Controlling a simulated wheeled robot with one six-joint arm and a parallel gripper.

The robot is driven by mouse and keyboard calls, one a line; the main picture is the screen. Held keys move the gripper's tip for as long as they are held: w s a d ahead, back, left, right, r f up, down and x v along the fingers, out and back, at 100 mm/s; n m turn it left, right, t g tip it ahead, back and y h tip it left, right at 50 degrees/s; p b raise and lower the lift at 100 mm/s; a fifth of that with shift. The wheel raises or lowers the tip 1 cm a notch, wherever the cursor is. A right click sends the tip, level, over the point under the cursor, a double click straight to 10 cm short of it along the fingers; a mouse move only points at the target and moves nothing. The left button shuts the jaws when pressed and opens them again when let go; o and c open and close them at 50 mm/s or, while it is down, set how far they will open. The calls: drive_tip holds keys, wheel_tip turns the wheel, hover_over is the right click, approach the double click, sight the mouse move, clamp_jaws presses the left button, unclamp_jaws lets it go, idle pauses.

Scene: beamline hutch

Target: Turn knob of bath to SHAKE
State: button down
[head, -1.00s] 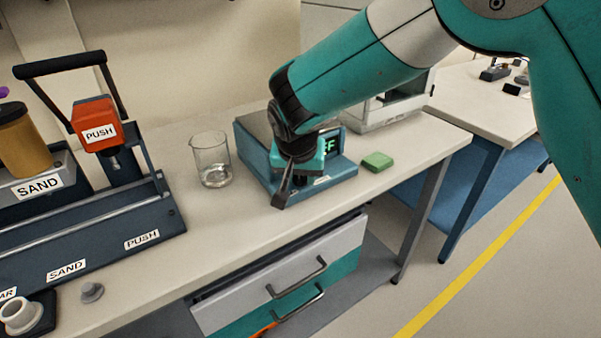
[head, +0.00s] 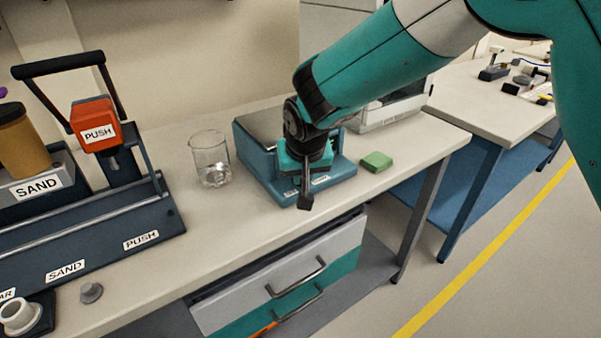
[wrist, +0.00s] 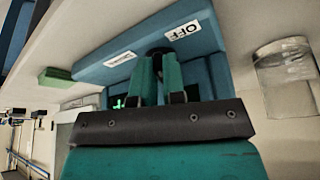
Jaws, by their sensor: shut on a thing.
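The bath is a blue box (head: 257,162) with a metal top, standing on the bench. My gripper (head: 305,172) is at its front face and covers most of it in the head view. In the wrist view my gripper's two teal fingers (wrist: 158,78) are closed around the black knob (wrist: 158,49), of which only the tip shows between them. An OFF label (wrist: 182,31) is beside the knob; a second label (wrist: 120,59) on the other side is too blurred to read. The display is mostly hidden behind the fingers, with a little green showing.
A glass beaker (head: 210,160) stands to the left of the bath, and a green block (head: 376,161) lies to its right. A dark press with PUSH and SAND labels (head: 140,240) fills the bench's left. Drawers (head: 290,280) are under the bench front.

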drive_tip(key=n, duration=0.2)
drive_tip(key=n+y, duration=0.1)
drive_tip(key=n, duration=0.1)
drive_tip(key=n+g+y, duration=0.1)
drive_tip(key=n, duration=0.1)
drive_tip(key=shift+w+d+r+n+p, duration=0.1)
drive_tip(key=shift+w+d+n+p, duration=0.2)
drive_tip(key=shift+d+p, duration=0.1)
drive_tip(key=n, duration=0.2)
drive_tip(key=n+g+y, duration=0.1)
drive_tip(key=n, duration=0.1)
drive_tip(key=n+g, duration=0.1)
drive_tip(key=n, duration=0.1)
drive_tip(key=shift+w+d+y+p, duration=0.2)
drive_tip(key=shift+w+y+p, duration=0.1)
drive_tip(key=shift+w, duration=0.05)
drive_tip(key=c, duration=1.2)
unclamp_jaws()
drive_tip(key=v, duration=1.7)
drive_tip(key=shift+w+r, duration=0.15)
drive_tip(key=shift+r, duration=0.05)
